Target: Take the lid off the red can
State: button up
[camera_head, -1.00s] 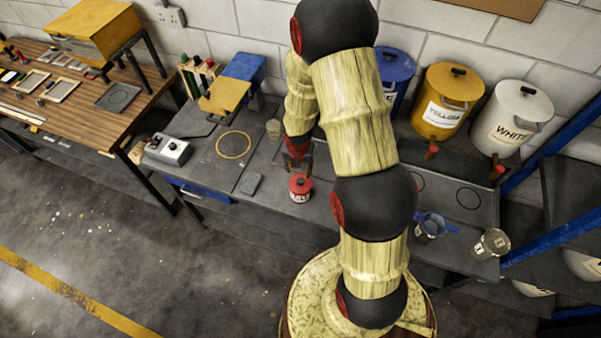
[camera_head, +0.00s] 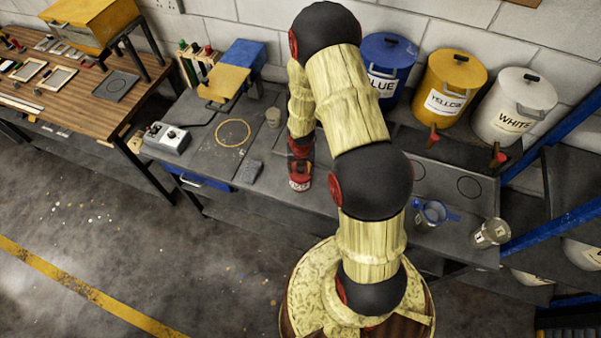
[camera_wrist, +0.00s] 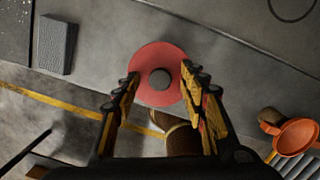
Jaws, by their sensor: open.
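The red can (camera_head: 299,184) stands upright near the front edge of the grey bench, and my gripper (camera_head: 300,164) is right above it in the head view, covering its top. In the wrist view its round red lid (camera_wrist: 146,62) shows from above, with a dark round knob (camera_wrist: 160,79) in the middle. My gripper (camera_wrist: 158,82) is open, its two fingers spread to either side of the knob. The fingers appear over the lid's near part. I cannot tell whether they touch it.
A grey block (camera_head: 248,172) lies left of the can, and a control box (camera_head: 167,138) stands further left. Blue (camera_head: 386,62), yellow (camera_head: 446,92) and white (camera_head: 513,110) drums stand at the back right. A blue jug (camera_head: 431,213) and a glass jar (camera_head: 490,233) stand at the right front.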

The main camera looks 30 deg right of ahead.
jog(key=c, duration=0.4)
jog(key=c, duration=0.7)
grip_shut()
